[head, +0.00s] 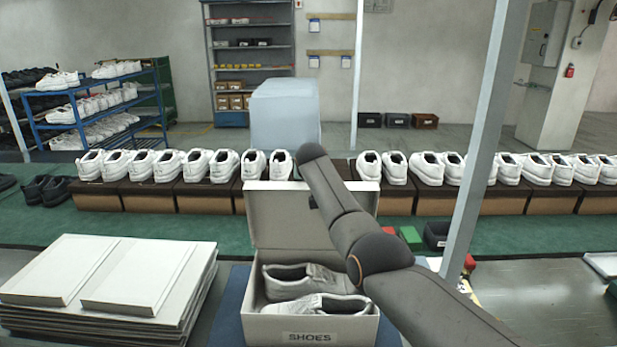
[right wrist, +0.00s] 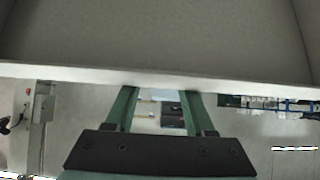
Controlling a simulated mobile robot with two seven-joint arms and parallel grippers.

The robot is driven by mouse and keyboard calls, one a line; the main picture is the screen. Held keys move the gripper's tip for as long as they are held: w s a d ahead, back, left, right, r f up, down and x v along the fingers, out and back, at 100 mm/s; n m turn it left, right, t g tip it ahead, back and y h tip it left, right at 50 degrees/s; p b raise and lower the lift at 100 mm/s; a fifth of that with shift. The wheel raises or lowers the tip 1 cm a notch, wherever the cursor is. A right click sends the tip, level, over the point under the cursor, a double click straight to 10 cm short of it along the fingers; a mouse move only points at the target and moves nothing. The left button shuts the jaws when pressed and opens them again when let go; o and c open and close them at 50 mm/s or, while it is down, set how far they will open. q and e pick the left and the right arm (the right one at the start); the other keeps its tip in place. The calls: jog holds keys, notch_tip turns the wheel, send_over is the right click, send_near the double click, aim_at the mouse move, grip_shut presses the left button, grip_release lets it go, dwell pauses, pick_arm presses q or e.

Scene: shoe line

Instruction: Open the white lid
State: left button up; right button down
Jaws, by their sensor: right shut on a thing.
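The white lid (head: 285,217) stands upright, open, at the back of the shoe box (head: 267,326) in the head view. The box has a SHOES label and holds a pair of white shoes (head: 300,283). My right arm crosses in front of the lid's right part and reaches its top edge. In the right wrist view, the fingers of my right gripper (right wrist: 160,90) are at the edge of the lid (right wrist: 155,40), shut on it. The fingertips are hidden behind that edge, and the head view does not show them clearly. My left gripper is not in view.
A stack of pale flat boards (head: 135,275) lies left of the box. Behind is a green surface (head: 150,228) with a row of white shoes on brown boxes. A grey post (head: 475,140) stands right of the box. The metal table is mostly clear at the right.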

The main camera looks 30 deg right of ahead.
jog(key=shift+s+a+f+g, duration=0.1)
jog(key=shift+f+g, duration=0.2)
jog(key=shift+f, duration=0.4)
jog(key=c, duration=0.7)
grip_release()
jog(key=o, duration=0.3)
jog(key=shift+o, duration=0.8)
jog(key=shift+r, duration=0.4)
jog(key=shift+s+r, duration=0.1)
jog(key=shift+r, duration=0.05)
jog(key=b+v, duration=0.2)
jog(key=v, duration=1)
jog(key=shift+f, duration=0.2)
